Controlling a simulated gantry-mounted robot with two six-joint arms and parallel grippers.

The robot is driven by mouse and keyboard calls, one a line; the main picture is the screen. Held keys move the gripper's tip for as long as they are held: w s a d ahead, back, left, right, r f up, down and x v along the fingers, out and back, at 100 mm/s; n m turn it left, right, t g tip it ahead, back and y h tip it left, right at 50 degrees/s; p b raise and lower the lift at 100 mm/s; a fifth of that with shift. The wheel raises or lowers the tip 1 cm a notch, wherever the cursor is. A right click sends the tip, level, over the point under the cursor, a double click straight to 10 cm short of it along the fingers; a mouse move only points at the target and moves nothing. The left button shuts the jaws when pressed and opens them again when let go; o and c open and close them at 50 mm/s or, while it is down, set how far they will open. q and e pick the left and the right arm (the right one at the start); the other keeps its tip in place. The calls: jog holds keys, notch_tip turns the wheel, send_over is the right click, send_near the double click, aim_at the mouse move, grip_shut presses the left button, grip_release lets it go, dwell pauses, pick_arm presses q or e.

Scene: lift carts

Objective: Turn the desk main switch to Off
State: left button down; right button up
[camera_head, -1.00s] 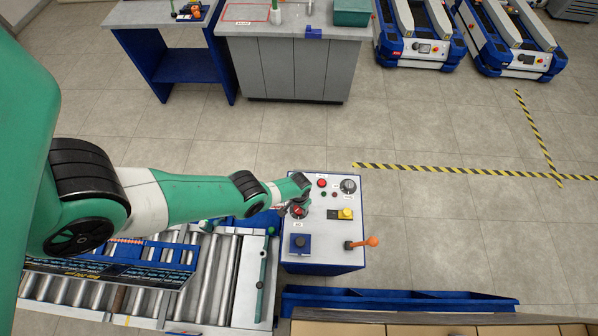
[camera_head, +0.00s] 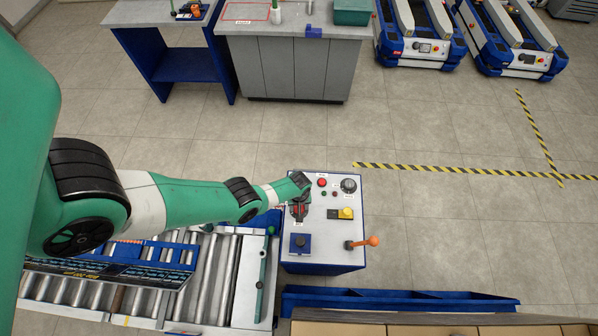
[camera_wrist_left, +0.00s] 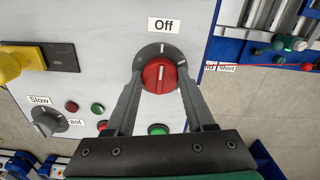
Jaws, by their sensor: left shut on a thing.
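The desk main switch is a red rotary knob (camera_wrist_left: 160,76) on a dark round base, under an "Off" label (camera_wrist_left: 164,24) in the left wrist view. The white line on the knob points towards that label. My right gripper is in neither view.
The desk also carries a red button (camera_head: 322,182), a speed dial (camera_head: 348,185), a yellow switch (camera_head: 346,213), a blue-based control (camera_head: 299,243) and an orange-handled lever (camera_head: 364,242). A roller conveyor (camera_head: 215,285) is left of the desk. Open floor lies to the right.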

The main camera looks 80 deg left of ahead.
pick_arm(q)
jog(key=shift+n, duration=0.3)
jog(key=shift+c, duration=1.3)
grip_release()
